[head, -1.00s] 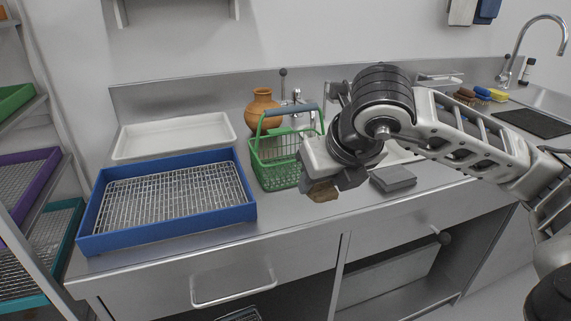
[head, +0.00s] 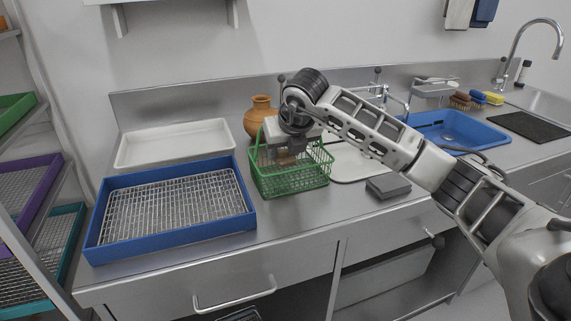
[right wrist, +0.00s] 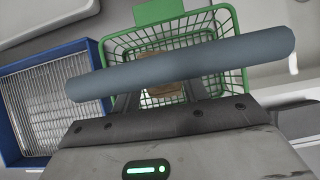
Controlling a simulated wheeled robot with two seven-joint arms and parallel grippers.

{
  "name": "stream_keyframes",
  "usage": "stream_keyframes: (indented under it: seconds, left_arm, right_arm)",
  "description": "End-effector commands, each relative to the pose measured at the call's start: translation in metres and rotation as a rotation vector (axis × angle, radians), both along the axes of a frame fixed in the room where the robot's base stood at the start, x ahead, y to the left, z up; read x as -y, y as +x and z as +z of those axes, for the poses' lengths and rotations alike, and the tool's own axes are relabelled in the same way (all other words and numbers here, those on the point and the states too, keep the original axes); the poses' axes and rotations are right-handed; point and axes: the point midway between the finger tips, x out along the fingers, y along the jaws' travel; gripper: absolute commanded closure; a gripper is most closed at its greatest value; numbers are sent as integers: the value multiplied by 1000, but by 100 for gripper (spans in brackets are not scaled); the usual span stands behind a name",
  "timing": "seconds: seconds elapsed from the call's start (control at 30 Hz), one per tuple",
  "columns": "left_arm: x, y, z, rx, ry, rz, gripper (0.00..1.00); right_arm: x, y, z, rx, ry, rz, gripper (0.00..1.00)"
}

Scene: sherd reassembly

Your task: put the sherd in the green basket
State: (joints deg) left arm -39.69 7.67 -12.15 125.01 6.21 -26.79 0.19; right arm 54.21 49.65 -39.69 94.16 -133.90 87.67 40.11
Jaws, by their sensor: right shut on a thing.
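The green basket (head: 300,178) stands on the steel counter, right of the blue tray; it also shows in the right wrist view (right wrist: 236,78). Its grey-blue handle bar (right wrist: 190,52) crosses the right wrist view in front of the fingers. My right gripper (head: 286,158) points down at the basket's opening, with its fingers inside or just over the rim. It is shut on the brown sherd (right wrist: 160,70), which shows beyond the handle bar, above the basket's mesh floor. The sherd is partly hidden by the handle and fingers. My left gripper is not in view.
A blue tray with a wire rack (head: 250,222) lies to the left, with a white tray (head: 128,150) behind it. A clay jug (head: 257,117) stands close behind the basket. A grey block (head: 388,187) lies right of the basket, and a blue basin (head: 462,128) is farther right.

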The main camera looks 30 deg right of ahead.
Motion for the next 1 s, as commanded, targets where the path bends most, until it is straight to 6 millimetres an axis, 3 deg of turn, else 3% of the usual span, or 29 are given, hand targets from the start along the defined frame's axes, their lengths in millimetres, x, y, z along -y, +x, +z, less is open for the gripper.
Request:
stream_keyframes:
  seconds: [0.43, 0.63, 0.67, 0.73, 1.0]
  left_arm:
    - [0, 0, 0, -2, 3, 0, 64]
    - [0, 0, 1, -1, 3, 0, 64]
    - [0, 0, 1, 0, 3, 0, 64]
    - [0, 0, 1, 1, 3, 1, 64]
    - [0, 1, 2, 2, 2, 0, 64]
  right_arm:
    - [1, -1, -44, 1, -1, -1, 79]
    - [0, 0, -47, 3, 0, -2, 79]
    - [0, -1, -47, 2, 1, -2, 54]
    - [0, -1, -47, 2, 1, -2, 34]
    - [0, -1, -46, 3, 0, -2, 34]
